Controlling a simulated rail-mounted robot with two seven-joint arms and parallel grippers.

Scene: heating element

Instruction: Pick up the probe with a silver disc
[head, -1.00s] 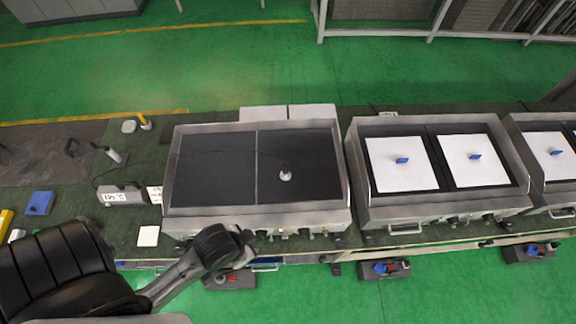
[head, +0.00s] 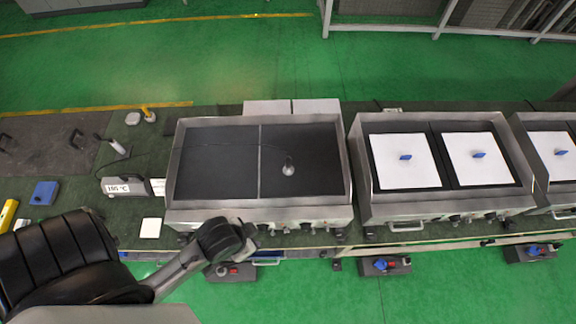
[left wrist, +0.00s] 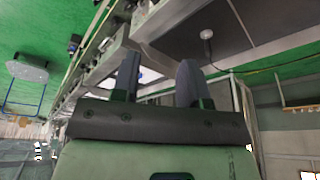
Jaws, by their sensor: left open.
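The probe with a silver disc (head: 288,168) stands on the dark right-hand plate of the left griddle, with its thin cable running left across the plate. It also shows in the left wrist view (left wrist: 207,34), beyond the fingers and to the upper right. My left gripper (left wrist: 158,76) has its two fingers apart with nothing between them. In the head view the left arm's end (head: 248,240) is at the front edge of the griddle, well short of the probe; its fingers are mostly hidden there. My right gripper is in neither view.
The left griddle (head: 185,215) has raised metal sides and front knobs. A second griddle (head: 365,205) to the right holds white plates with blue handles. A meter with a display (head: 125,187), a white square (head: 151,228) and a blue block (head: 44,193) lie left on the bench.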

